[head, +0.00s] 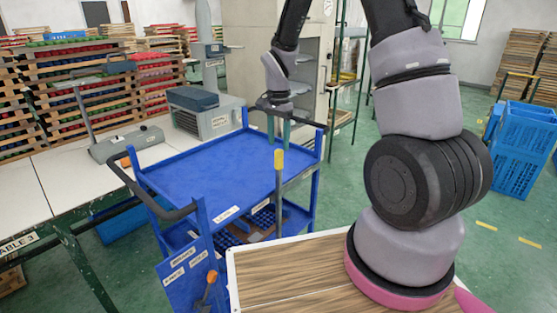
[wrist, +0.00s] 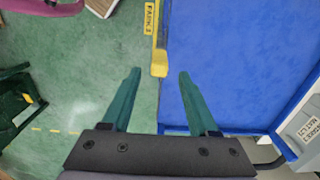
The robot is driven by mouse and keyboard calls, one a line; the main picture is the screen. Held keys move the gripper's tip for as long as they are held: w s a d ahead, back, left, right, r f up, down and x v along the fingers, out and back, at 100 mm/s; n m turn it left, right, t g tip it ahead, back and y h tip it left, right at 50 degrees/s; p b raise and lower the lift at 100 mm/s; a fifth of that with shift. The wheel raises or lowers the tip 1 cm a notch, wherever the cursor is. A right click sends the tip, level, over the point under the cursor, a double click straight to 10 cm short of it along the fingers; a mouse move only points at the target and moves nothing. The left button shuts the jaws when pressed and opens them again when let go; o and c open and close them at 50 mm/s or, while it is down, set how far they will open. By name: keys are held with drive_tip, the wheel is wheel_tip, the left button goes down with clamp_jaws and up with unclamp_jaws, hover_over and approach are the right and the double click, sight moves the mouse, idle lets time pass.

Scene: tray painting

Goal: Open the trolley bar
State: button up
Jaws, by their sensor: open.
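The blue trolley (head: 215,175) stands in the middle of the head view, with a flat top and a lower shelf. A thin bar (head: 278,205) with a yellow end (head: 279,159) shows at its right side. My gripper (head: 278,142) is open above the trolley's right edge, its green fingers pointing down near the yellow end. In the wrist view, the yellow end (wrist: 160,64) appears between the fingertips of my gripper (wrist: 159,72). The blue trolley top (wrist: 240,60) fills the right side there. I cannot tell whether the fingers touch the bar.
A black handle (head: 150,192) curves over the trolley's left end, near an orange-tipped lever (head: 211,278). White tables (head: 70,185) stand at the left. A wood-grained top (head: 290,275) is in front. Blue crates (head: 520,150) stand at the right, with open green floor before them.

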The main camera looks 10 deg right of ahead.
sight(279, 159)
wheel_tip(279, 159, down, 7)
drive_tip(key=shift+f, duration=0.2)
clamp_jaws()
idle(1.5)
